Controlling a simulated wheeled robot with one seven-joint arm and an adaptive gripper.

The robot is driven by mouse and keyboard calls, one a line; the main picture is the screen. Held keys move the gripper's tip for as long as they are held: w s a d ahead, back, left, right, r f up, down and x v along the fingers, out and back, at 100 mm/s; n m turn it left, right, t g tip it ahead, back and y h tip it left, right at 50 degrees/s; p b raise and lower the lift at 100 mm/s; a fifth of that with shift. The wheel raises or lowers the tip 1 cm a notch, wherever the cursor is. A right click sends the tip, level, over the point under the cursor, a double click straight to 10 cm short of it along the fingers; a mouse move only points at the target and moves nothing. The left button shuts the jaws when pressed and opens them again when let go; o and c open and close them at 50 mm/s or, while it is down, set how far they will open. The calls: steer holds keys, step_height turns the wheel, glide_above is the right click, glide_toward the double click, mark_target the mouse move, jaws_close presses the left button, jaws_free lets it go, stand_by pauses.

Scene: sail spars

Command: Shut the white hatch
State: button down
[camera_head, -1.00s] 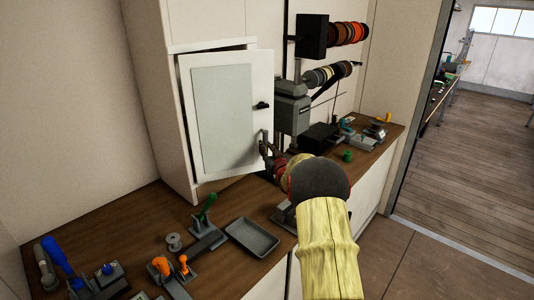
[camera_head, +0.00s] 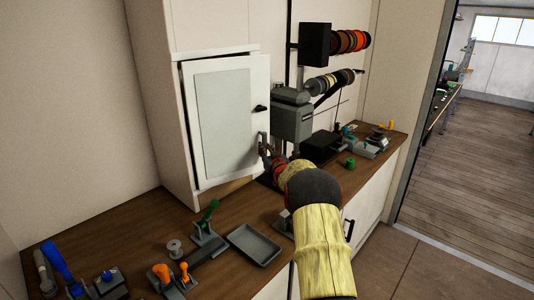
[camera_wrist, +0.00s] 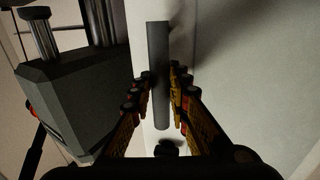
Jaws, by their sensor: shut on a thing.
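The white hatch (camera_head: 225,115) is the door of a wall cabinet, with a pale grey panel on its face. It stands partly open, with a gap between its top edge and the cabinet (camera_head: 160,90). A grey bar handle is on the hatch's right side; in the wrist view the handle (camera_wrist: 158,75) runs between the fingers. My gripper (camera_head: 265,149) is at this handle near the lower right of the hatch, and in the wrist view my gripper (camera_wrist: 160,100) is closed on it from both sides. My wrist partly hides the bench behind.
A grey machine (camera_head: 292,115) stands close to the right of the hatch. The wooden bench (camera_head: 135,215) below carries a grey tray (camera_head: 254,244), a green-handled clamp (camera_head: 207,215), and orange and blue tools. Spools hang on the wall. Open floor lies right.

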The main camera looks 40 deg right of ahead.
steer(key=shift+x, duration=1.9)
steer(key=shift+a, duration=0.1)
steer(key=c, duration=1.6)
jaws_free()
steer(key=v, duration=1.2)
